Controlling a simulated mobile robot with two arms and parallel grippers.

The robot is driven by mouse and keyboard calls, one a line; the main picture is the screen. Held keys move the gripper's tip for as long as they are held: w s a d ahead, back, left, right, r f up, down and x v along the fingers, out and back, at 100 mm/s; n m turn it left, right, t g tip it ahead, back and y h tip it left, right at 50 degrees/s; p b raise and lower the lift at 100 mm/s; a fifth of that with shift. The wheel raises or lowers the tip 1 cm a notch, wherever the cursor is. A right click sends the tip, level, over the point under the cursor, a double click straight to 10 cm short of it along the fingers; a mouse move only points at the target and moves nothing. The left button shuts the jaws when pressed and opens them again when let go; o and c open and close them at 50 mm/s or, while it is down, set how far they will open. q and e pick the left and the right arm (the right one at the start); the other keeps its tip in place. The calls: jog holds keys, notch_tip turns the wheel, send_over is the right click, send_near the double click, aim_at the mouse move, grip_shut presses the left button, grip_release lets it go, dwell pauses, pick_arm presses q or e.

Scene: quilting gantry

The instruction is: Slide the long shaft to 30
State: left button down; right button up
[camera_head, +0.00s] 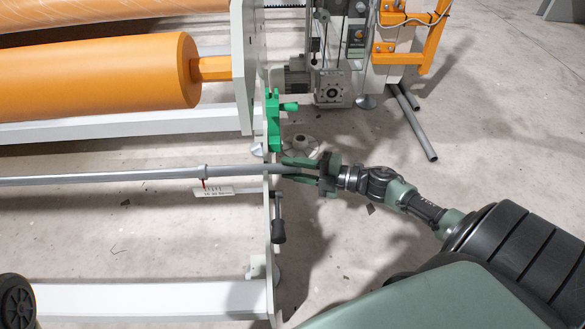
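The long grey shaft (110,177) runs level from the left edge to the upright side plate (270,225) and through it. A collar (203,173) sits on the shaft left of the plate. Below the collar is a white scale label (215,191) with small marks and numbers too small to read surely. A thin red pointer (204,184) stands near the label's left part. My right gripper (287,169) is at the shaft's right end, just outside the plate, one finger above and one below it. Whether the fingers press on the shaft cannot be told. My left gripper is not in view.
A green clamp (273,118) stands on the plate above the shaft, and a black-handled lever (279,228) hangs below. A motor unit (332,85) and orange frame (425,35) stand behind. Loose grey pipes (415,125) lie on the floor. A large orange roll (100,75) lies upper left.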

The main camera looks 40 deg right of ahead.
grip_shut()
dwell(1.2)
